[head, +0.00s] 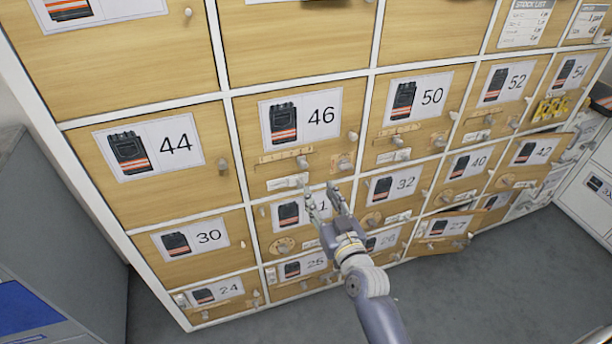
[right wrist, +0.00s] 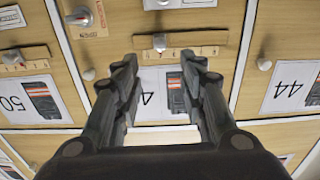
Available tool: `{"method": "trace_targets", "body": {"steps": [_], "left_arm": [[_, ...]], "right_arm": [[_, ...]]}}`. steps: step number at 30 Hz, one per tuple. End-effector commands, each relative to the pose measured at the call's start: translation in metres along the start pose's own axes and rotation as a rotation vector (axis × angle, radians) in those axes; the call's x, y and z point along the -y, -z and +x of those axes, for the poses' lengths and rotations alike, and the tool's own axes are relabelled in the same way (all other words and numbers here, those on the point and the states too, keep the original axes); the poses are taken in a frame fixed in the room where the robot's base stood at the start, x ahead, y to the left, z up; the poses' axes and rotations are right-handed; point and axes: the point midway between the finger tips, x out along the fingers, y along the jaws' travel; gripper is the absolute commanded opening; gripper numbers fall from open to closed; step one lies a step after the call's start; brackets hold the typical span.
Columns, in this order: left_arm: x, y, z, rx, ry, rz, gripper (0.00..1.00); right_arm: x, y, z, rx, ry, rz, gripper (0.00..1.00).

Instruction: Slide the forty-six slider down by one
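The forty-six door (head: 335,104) is light wood with a white label showing a dark, orange-striped device. The scale marks are too small to read. My right gripper (head: 321,192) is open and empty, below and in front of the strip. In the right wrist view, which is upside down, the slider knob (right wrist: 160,42) stands beyond and between the open fingertips (right wrist: 160,66), apparently apart from them. My left gripper is not in view.
On the same door are a small dial plate (head: 342,161), a white plate with a lever (head: 287,183) and a round knob (head: 352,136). The fifty door (head: 418,105) has a similar strip. A lower door (head: 440,232) stands ajar. A grey cabinet (head: 60,220) is at left.

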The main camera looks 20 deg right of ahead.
Motion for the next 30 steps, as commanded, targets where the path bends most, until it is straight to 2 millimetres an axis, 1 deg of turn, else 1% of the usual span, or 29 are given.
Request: {"method": "trace_targets", "body": {"steps": [5,7,12,18,24,30], "left_arm": [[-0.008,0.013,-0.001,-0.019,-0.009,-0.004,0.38],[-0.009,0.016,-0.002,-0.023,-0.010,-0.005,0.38],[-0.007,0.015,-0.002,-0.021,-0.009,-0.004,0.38],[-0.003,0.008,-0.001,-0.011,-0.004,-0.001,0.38],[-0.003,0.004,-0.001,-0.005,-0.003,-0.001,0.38],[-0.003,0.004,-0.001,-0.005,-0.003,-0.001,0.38]], "right_arm": [[0.000,0.001,0.024,-0.001,0.000,0.003,0.38],[0.000,0.001,0.037,-0.001,0.000,0.002,0.38],[0.000,0.000,0.068,0.001,0.000,0.003,0.38],[0.000,-0.002,0.093,0.002,0.001,0.002,0.38],[0.000,-0.002,0.103,0.004,0.001,0.001,0.38],[0.000,-0.002,0.104,0.003,0.001,0.000,0.38]]}}
